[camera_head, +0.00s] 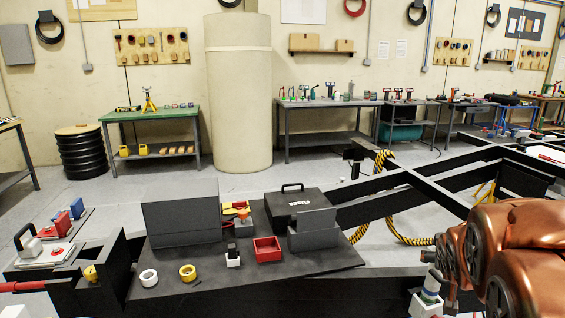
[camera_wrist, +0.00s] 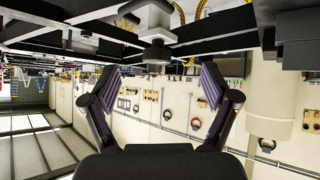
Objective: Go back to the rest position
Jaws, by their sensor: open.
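My gripper (camera_wrist: 158,88) shows in the wrist view with its two dark fingers spread wide apart. Nothing is between the fingers, only the far wall behind them. The wrist view is upside down, with the black chassis beams (camera_wrist: 60,25) along its top. In the head view my copper-coloured arm fills the lower right corner, and my gripper cannot be made out there.
A dark board (camera_head: 330,262) on the chassis holds a red tray (camera_head: 267,250), a black case (camera_head: 297,203), a white ring (camera_head: 148,277) and a yellow ring (camera_head: 187,272). A white block with a greenish cylinder (camera_head: 431,287) is beside my arm. A green bench (camera_head: 150,114) stands behind.

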